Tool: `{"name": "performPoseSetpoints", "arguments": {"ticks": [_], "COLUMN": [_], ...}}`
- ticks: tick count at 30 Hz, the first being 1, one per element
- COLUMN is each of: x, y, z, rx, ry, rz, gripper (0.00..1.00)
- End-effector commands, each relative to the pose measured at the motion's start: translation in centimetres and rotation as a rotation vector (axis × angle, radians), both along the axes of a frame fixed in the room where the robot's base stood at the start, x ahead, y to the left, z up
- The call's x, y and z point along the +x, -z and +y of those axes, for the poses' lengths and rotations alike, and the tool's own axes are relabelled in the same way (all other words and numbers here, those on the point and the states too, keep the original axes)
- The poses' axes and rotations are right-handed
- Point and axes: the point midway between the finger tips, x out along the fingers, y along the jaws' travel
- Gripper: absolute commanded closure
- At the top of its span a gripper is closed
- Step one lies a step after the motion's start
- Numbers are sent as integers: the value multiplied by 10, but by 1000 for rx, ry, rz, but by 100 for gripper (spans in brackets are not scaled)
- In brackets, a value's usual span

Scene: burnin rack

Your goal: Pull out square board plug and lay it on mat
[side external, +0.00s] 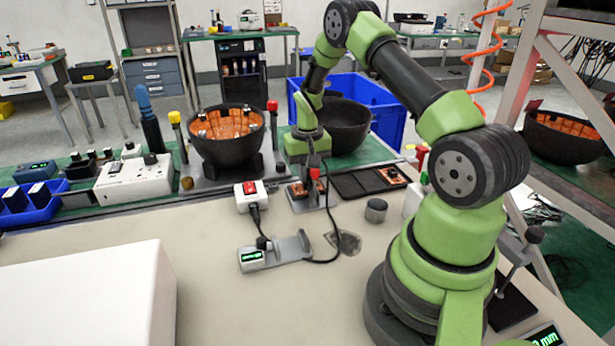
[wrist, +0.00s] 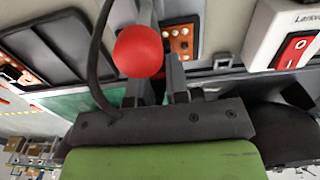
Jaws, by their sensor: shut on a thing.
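My gripper (side external: 311,163) is low at the board station and also shows in the wrist view (wrist: 155,85). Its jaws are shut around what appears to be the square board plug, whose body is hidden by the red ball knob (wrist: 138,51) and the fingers. The black cable (wrist: 95,62) runs to the gripper's palm. An orange board (wrist: 181,43) is just beyond the fingers; the side view shows it under the gripper (side external: 298,191). A small grey flat patch (side external: 349,242), possibly the mat, lies on the table. I cannot tell whether the plug is clear of its socket.
A white switch box (side external: 250,197) with a red rocker stands left of the board. A grey stand with a small meter (side external: 252,258) is in front. A dark two-part tray (side external: 350,186) and a grey cylinder (side external: 376,210) are to the right. The front table is mostly clear.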

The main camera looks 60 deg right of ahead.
Motion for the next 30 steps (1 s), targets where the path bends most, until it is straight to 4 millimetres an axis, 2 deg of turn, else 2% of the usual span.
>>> {"name": "performPoseSetpoints", "arguments": {"ticks": [30], "x": [0], "y": [-42], "z": [0], "rx": [-1], "ry": [0], "rz": [-1], "gripper": [100]}}
